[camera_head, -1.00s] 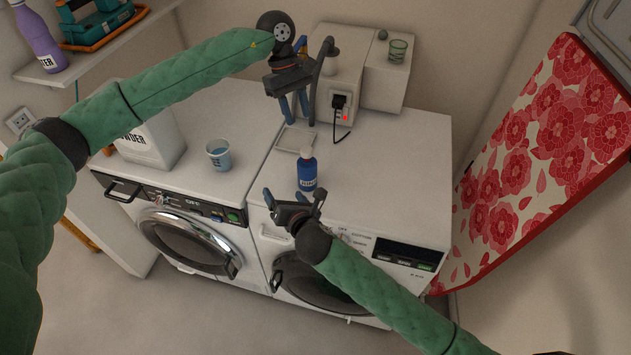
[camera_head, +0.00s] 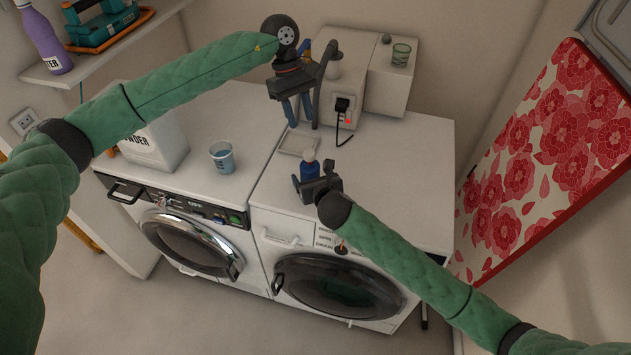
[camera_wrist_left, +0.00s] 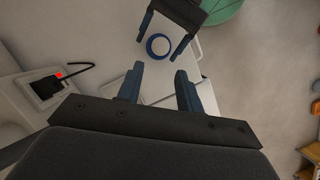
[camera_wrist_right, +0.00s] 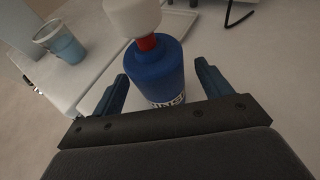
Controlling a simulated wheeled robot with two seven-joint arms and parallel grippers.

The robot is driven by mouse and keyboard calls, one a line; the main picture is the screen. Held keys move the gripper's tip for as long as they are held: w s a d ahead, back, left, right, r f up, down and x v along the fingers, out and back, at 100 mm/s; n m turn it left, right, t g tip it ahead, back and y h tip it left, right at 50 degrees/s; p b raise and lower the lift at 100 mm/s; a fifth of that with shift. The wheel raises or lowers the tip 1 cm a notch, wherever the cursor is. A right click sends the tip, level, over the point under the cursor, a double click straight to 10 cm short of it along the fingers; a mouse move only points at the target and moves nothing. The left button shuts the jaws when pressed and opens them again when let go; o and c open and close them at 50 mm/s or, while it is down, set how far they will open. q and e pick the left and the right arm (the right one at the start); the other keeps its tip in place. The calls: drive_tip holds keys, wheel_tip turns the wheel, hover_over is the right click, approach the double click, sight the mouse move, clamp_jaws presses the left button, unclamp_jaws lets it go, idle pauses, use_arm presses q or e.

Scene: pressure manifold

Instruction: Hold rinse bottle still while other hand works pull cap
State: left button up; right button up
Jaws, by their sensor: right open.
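The rinse bottle is blue with a red neck and a white cap; it stands upright on the right-hand machine's top in the head view (camera_head: 310,170). In the right wrist view, the bottle (camera_wrist_right: 155,75) is between the open fingers of my right gripper (camera_wrist_right: 160,82), with gaps visible at both sides. My right gripper (camera_head: 317,182) partly hides the bottle's lower part in the head view. My left gripper (camera_head: 298,108) is open and empty, pointing down behind the bottle and higher. The left wrist view shows the bottle from above (camera_wrist_left: 158,45), beyond its fingers (camera_wrist_left: 157,82).
A pale tray (camera_head: 299,144) lies just behind the bottle. A blue cup (camera_head: 222,157) and a white powder box (camera_head: 155,145) stand to the left. A white box with a black plug (camera_head: 342,104) stands behind. The right of the machine top is clear.

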drive_tip(key=shift+x, duration=1.05)
